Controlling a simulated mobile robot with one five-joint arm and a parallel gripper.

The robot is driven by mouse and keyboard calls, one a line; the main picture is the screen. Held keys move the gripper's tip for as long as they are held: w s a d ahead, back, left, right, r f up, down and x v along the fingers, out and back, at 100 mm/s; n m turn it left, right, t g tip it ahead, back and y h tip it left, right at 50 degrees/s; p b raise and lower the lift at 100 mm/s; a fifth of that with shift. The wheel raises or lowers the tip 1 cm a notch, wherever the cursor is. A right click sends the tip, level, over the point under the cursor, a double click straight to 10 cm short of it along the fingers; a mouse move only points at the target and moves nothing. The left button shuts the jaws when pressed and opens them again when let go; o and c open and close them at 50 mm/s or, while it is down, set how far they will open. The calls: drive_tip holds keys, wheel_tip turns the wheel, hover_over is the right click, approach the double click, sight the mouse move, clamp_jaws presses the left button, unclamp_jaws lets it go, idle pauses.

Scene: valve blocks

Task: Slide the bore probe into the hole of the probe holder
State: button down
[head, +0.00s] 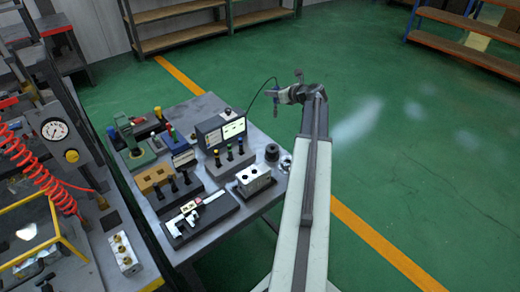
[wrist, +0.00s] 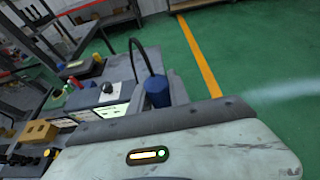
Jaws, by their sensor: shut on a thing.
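My gripper (head: 279,96) is shut on the bore probe (head: 276,87) and holds it in the air beyond the table's far right corner. The probe's blue top (wrist: 157,92) shows in the wrist view with a black cable looping up from it. My gripper's grey body hides the probe's lower part there. A dark round block (head: 272,152), which looks like the probe holder, stands near the table's right edge. It is below the gripper in the picture and well apart from the probe. Its hole is too small to make out.
The cable runs to a display box (head: 221,131). A rack of colour-topped plugs (head: 230,158), a metal valve block (head: 254,179), a caliper on a dark tray (head: 201,214) and a tan block (head: 154,178) crowd the table (head: 205,105). Green floor lies clear to the right.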

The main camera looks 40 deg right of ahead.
drive_tip(key=shift+w+a+r, duration=0.1)
drive_tip(key=shift+a, duration=0.05)
drive_tip(key=s+a+f+n+y+b, duration=0.1)
drive_tip(key=s+a, duration=0.7)
drive_tip(key=a, duration=0.2)
drive_tip(key=f+b, duration=1)
drive_tip(key=shift+w+d+f+b, duration=0.1)
drive_tip(key=shift+d+f+b, duration=0.15)
drive_tip(key=shift+f+b, duration=0.05)
drive_tip(key=shift+r, duration=0.2)
drive_tip(key=c, duration=1.2)
unclamp_jaws()
drive_tip(key=shift+c, duration=0.2)
drive_tip(key=shift+r+p, duration=0.1)
drive_tip(key=shift+p, duration=0.25)
